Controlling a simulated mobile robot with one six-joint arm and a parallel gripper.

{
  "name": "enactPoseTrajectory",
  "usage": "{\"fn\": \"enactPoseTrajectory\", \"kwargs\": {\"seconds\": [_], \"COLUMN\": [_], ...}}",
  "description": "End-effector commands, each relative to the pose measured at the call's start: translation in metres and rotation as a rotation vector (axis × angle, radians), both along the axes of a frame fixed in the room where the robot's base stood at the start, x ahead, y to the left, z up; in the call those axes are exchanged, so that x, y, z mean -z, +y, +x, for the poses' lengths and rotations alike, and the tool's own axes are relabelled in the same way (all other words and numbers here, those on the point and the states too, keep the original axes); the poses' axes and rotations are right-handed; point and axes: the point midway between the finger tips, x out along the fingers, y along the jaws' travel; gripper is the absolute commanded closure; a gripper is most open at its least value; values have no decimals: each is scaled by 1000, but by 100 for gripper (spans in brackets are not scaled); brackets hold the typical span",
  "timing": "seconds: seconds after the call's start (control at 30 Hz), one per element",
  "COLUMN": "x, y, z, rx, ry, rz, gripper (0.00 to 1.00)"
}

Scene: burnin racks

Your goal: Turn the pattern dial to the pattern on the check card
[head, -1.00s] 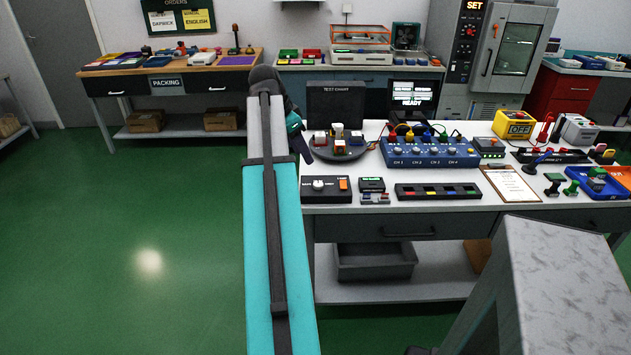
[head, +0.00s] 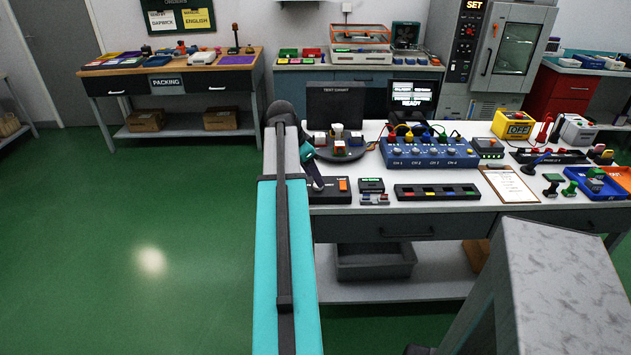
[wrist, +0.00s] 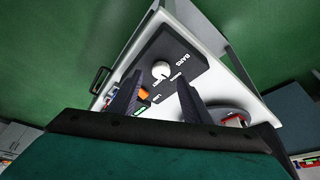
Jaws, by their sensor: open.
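The pattern dial is a white round knob (wrist: 161,70) on a black box (wrist: 178,58) lettered "BARS" along one side; the other labels are too small to read surely. In the head view the black box (head: 331,198) stands at the bench's front left corner, its knob hidden behind my gripper. My gripper (wrist: 160,80) is open, its two dark fingers pointing at the box on either side of the knob's line in the wrist view. I cannot tell whether they touch it. A clipboard with a paper sheet (head: 509,184) lies on the bench, unreadable; I cannot tell which item is the check card.
An orange switch (head: 343,185) sits on the same box. Behind it are a dark round turntable (head: 340,155) with small blocks and a "TEST CHART" panel (head: 335,101). To the right are a small display unit (head: 371,185) and a long black strip (head: 437,192). Green floor is free at left.

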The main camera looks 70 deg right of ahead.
Motion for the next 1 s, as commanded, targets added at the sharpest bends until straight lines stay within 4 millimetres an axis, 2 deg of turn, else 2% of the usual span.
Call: {"fn": "enactPoseTrajectory", "kwargs": {"seconds": [0.3, 0.73, 1.0], "x": [27, 31, 31], "y": [-8, -10, -10], "z": [-7, -8, -9], "rx": [1, 0, 0], "ry": [0, 0, 1], "rz": [0, 0, 1], "gripper": [56, 56, 96]}}
